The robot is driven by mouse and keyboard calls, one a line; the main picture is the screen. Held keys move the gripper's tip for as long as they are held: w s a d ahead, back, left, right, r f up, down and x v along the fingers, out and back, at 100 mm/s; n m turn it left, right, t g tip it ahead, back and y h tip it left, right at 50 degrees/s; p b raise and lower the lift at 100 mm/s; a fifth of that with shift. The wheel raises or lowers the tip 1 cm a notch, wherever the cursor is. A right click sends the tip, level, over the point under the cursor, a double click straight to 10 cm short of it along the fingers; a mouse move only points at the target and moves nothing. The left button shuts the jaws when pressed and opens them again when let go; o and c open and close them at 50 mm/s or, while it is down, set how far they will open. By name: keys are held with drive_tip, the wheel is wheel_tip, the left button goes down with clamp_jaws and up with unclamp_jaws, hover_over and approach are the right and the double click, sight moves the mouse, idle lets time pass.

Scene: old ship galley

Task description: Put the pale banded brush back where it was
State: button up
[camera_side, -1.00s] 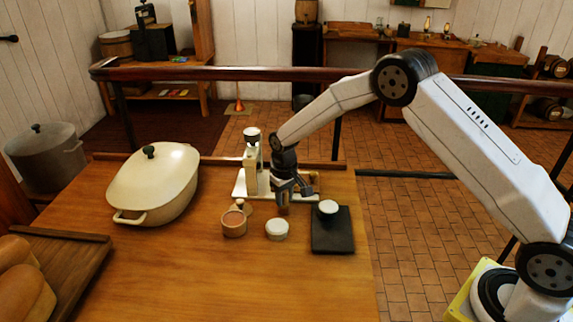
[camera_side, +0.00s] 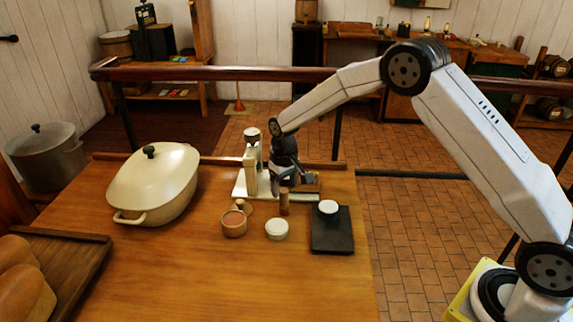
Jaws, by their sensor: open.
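A small brown upright piece (camera_side: 284,204) stands on the wooden table, just in front of the pale-based machine. It may be the brush, but it is too small for me to make out any pale band. My gripper (camera_side: 285,182) is open and empty, just above and behind this piece in the picture, close to the machine. The pale machine (camera_side: 251,172) has a round top and a white base. Part of it is hidden behind my gripper.
A round wooden cup (camera_side: 234,224), a white-topped pot (camera_side: 277,229) and a dark mat (camera_side: 332,241) bearing a white round piece (camera_side: 328,207) stand close by. A cream lidded pot (camera_side: 155,185) is at left. The table's front middle is clear.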

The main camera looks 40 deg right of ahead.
sight(288, 205)
wheel_tip(288, 205, up, 8)
drive_tip(key=shift+r, duration=0.2)
drive_tip(key=shift+s, duration=0.1)
idle(0.7)
drive_tip(key=s+d+f+t, duration=0.1)
drive_tip(key=s+t, duration=0.1)
drive_tip(key=s, duration=2.3)
drive_tip(key=shift+s+d+t, duration=0.3)
drive_tip(key=shift+d, duration=0.1)
